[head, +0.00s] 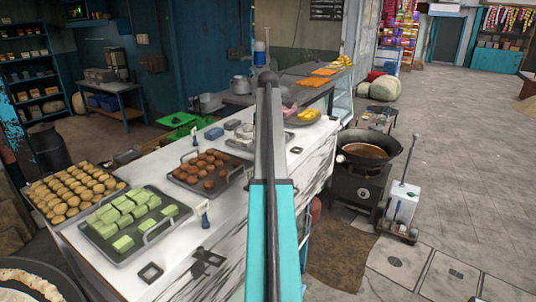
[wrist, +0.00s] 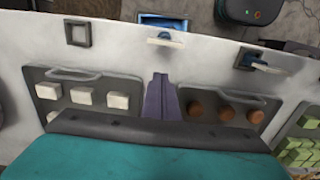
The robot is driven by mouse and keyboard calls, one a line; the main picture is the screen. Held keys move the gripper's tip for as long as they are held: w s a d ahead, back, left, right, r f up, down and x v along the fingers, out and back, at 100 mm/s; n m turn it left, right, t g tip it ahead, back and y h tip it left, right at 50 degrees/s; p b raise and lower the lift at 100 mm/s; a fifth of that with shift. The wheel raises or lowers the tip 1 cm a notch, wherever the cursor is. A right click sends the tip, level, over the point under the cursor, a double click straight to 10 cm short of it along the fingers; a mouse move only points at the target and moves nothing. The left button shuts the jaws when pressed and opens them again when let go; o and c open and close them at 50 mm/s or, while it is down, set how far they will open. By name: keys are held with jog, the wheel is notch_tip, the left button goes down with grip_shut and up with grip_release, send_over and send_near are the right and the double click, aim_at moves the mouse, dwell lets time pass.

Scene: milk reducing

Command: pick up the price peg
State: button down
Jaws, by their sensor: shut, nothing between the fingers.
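Several small price pegs stand on the white marble counter (head: 205,285). In the head view one peg (head: 204,211), pale with blue, stands between the green and brown sweets, and another (head: 195,138) is farther back. In the wrist view a white-topped peg (wrist: 164,40) stands near the counter edge, straight ahead of my gripper (wrist: 162,82). A blue and white peg (wrist: 264,64) is to its right. I cannot tell which peg is meant. My gripper is shut and empty, over the counter between two trays, apart from the pegs. In the head view my arm hides the gripper.
Trays of green blocks (head: 170,210), brown balls (head: 228,178) and yellow balls (head: 40,212) crowd the counter. White blocks (wrist: 85,97) lie in a tray left of my gripper. A black wok (head: 366,152) stands beyond the counter's right side.

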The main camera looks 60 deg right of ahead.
notch_tip(320, 180, up, 6)
jog(key=b, duration=0.1)
jog(key=shift+w, duration=0.15)
jog(key=shift+r, duration=0.1)
